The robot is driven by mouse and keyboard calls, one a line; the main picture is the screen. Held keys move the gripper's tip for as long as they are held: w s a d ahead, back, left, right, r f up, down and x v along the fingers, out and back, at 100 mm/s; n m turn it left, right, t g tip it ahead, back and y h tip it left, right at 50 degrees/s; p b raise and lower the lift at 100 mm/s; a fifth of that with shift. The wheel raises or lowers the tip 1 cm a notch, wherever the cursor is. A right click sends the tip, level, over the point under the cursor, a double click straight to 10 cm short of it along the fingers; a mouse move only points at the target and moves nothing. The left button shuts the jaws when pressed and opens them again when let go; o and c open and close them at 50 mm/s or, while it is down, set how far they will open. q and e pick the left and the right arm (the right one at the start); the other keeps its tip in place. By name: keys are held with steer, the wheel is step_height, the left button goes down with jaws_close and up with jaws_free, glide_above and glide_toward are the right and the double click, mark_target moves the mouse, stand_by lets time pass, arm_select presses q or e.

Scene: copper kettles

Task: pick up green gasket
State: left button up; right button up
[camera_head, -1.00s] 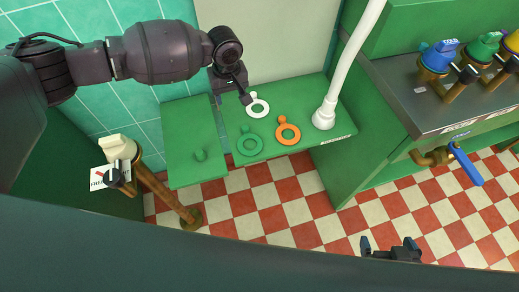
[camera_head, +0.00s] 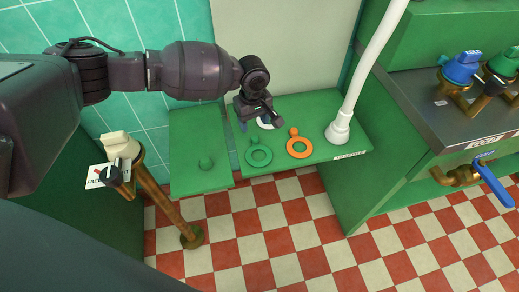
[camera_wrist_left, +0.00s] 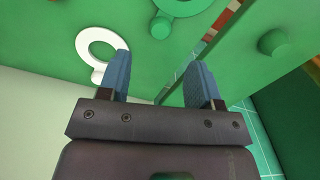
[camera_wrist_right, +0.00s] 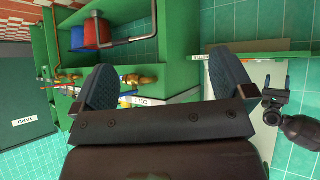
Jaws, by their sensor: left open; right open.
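The green gasket (camera_head: 259,156) is a flat ring with a small tab, lying on the green shelf (camera_head: 235,176) in the head view. It also shows at the top of the left wrist view (camera_wrist_left: 182,5), partly cut off by the frame edge. A white gasket (camera_head: 265,123) lies behind it, partly hidden by my left gripper, and an orange gasket (camera_head: 299,147) lies to its right. My left gripper (camera_wrist_left: 165,72) is open and empty above the shelf, near the white gasket and behind the green one. My right gripper (camera_wrist_right: 170,75) is open and empty, away from the gaskets.
A white pipe (camera_head: 341,125) stands at the shelf's right end. A green flap with a knob (camera_head: 205,163) is at its left. A brown pipe with a white valve (camera_head: 121,147) stands farther left. A counter with valves (camera_head: 461,68) is at right.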

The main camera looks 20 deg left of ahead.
mark_target(255, 137)
arm_select(q)
steer(key=shift+f, duration=0.95)
steer(key=shift+s+d+f+b, duration=0.1)
steer(key=shift+s+f+b, duration=0.1)
steer(key=shift+f+b, duration=0.85)
step_height(255, 137, down, 3)
steer(key=shift+r, duration=0.1)
steer(key=shift+w+b, duration=0.1)
steer(key=shift+b, duration=0.2)
steer(key=shift+r, duration=0.1)
steer(key=c, duration=1)
steer(key=shift+o, duration=0.2)
steer(key=shift+r, duration=0.5)
step_height(255, 137, up, 19)
steer(key=p, duration=0.6)
steer(key=shift+p, duration=0.4)
arm_select(e)
steer(key=r, duration=0.3)
steer(key=shift+w+r+t, duration=0.25)
steer(key=shift+t, duration=0.05)
